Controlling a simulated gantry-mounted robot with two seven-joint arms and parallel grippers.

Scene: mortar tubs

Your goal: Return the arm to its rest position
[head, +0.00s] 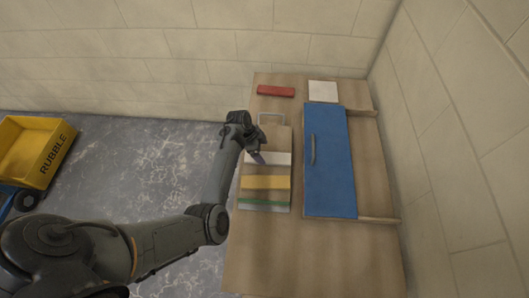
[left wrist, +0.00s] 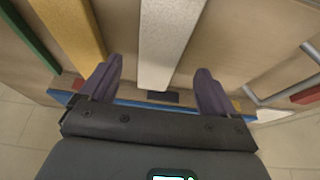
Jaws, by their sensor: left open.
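My left arm reaches in from the lower left in the head view. Its gripper (head: 257,157) is over the upper left part of the workbench, by a white strip (head: 274,158). In the left wrist view the two purple-grey fingers of this gripper (left wrist: 158,80) are spread apart. The white strip (left wrist: 166,40) runs through the gap between them, apart from both in the picture. I cannot tell how high the fingers are above it. My right gripper is not in view.
The wooden bench (head: 310,255) also holds a yellow strip (head: 266,182), a green strip (head: 265,204), a blue panel with a handle (head: 335,165), a red block (head: 276,91) and a white square (head: 323,91). Block walls stand behind and right. A yellow rubble cart (head: 28,150) stands left.

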